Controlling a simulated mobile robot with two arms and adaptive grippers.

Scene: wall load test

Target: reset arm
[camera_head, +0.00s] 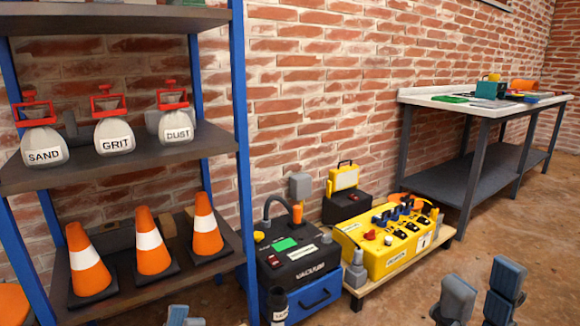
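My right gripper (484,284) is at the bottom right, above the bare floor. Its two grey-blue fingers stand apart with nothing seen between them. Only the tips of my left gripper (184,314) show at the bottom edge, in front of the shelf's lower right part. The rest of it is out of the picture, so its opening cannot be judged. No held object is visible at either gripper.
A blue-posted shelf (244,130) at left holds SAND, GRIT and DUST bags (113,136) above orange cones (152,248). A black VACUUM unit (300,262) and yellow control box (393,245) stand by the brick wall. A workbench (440,103) is at right. Floor at right is clear.

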